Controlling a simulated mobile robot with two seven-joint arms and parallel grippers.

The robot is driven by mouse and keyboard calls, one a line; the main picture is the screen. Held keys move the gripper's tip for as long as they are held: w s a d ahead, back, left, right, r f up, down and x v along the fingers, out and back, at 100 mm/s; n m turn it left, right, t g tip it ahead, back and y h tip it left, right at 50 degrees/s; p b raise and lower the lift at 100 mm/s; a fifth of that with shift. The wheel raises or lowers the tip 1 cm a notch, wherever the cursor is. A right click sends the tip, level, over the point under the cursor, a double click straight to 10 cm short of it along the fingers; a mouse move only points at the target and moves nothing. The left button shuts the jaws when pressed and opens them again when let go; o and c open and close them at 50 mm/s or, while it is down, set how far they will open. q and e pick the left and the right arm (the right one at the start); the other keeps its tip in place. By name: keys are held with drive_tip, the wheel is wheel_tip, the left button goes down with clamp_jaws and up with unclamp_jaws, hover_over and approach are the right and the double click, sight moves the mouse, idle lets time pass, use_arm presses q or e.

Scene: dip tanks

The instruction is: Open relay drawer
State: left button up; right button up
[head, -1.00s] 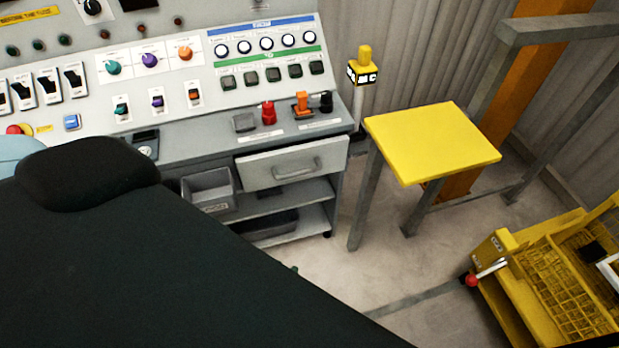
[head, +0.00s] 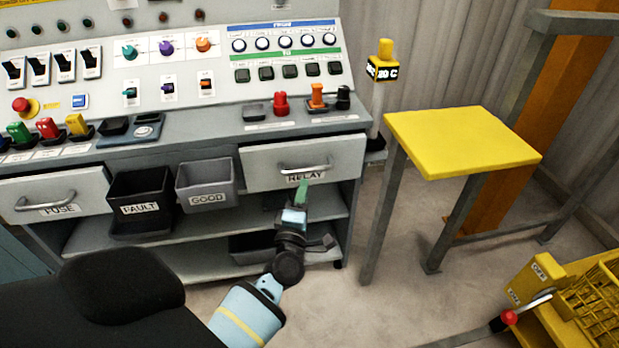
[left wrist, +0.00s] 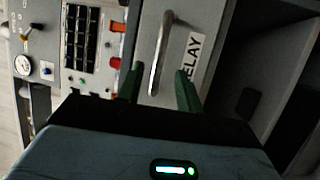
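The relay drawer (head: 345,152) is a grey front under the right end of the console, with a bar handle (head: 310,170) and a RELAY label. It looks shut. My left gripper (head: 302,186) is just below and in front of the handle. In the left wrist view, the green fingers of my left gripper (left wrist: 160,85) are spread apart, with the handle (left wrist: 158,50) running between them and ahead. The fingers do not appear to grip it. Whether they touch it cannot be told. My right gripper is not in view.
The FAULT bin (head: 140,185) and GOOD bin (head: 205,180) hang left of the drawer. The FUSE drawer (head: 80,185) is further left. A yellow-topped table (head: 460,140) stands to the right. Open floor (head: 385,300) lies in front.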

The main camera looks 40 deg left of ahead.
sight(309, 169)
use_arm(q)
drive_tip(key=shift+b+x, duration=0.5)
drive_tip(key=shift+x, duration=3.4)
clamp_jaws()
